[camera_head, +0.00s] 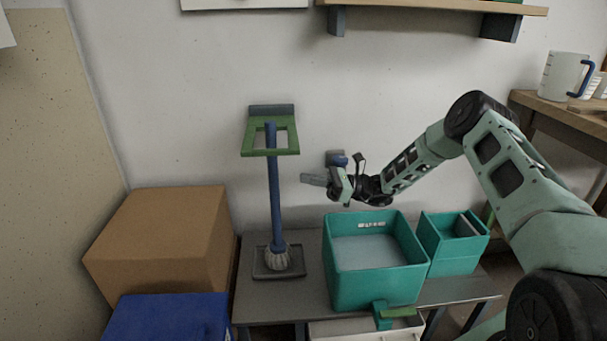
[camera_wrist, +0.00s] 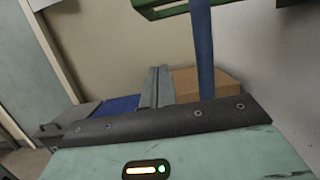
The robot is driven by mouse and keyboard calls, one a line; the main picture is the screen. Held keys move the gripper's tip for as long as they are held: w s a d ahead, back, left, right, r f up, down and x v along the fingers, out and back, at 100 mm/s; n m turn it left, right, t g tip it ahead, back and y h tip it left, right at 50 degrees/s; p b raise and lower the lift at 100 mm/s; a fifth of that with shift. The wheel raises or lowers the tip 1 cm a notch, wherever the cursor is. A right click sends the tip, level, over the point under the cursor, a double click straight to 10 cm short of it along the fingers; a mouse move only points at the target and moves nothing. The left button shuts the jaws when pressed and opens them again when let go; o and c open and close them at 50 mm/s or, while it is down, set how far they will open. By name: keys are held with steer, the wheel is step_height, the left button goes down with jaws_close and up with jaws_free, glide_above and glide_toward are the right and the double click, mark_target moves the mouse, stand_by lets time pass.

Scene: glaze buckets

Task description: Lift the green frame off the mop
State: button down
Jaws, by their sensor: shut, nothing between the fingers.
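The mop (camera_head: 276,195) stands upright with its blue handle up and its pale head down in a grey tray (camera_head: 290,272). The green frame (camera_head: 289,139) is at the handle's top, with a grey block behind it by the wall. The handle's top overlaps the frame's opening and front bar; I cannot tell exactly how they touch. My gripper (camera_head: 314,180) is shut and empty, right of the handle and lower than the frame, apart from both. In the wrist view the shut fingers (camera_wrist: 158,88) point forward, with the blue handle (camera_wrist: 204,50) to their right and part of the green frame (camera_wrist: 160,9) above.
A large teal bin (camera_head: 375,290) and a smaller teal bin (camera_head: 455,262) stand right of the mop on the grey table (camera_head: 262,312). A cardboard box (camera_head: 165,240) and a blue box (camera_head: 170,318) are at left. A wooden shelf (camera_head: 430,6) is overhead.

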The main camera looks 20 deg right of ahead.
steer(key=w+a+r, duration=0.2)
steer(key=a+r, duration=0.4)
steer(key=a, duration=0.1)
steer(key=shift+w+a+b, duration=0.2)
steer(key=shift+a+b, duration=0.1)
steer(key=shift+b, duration=0.1)
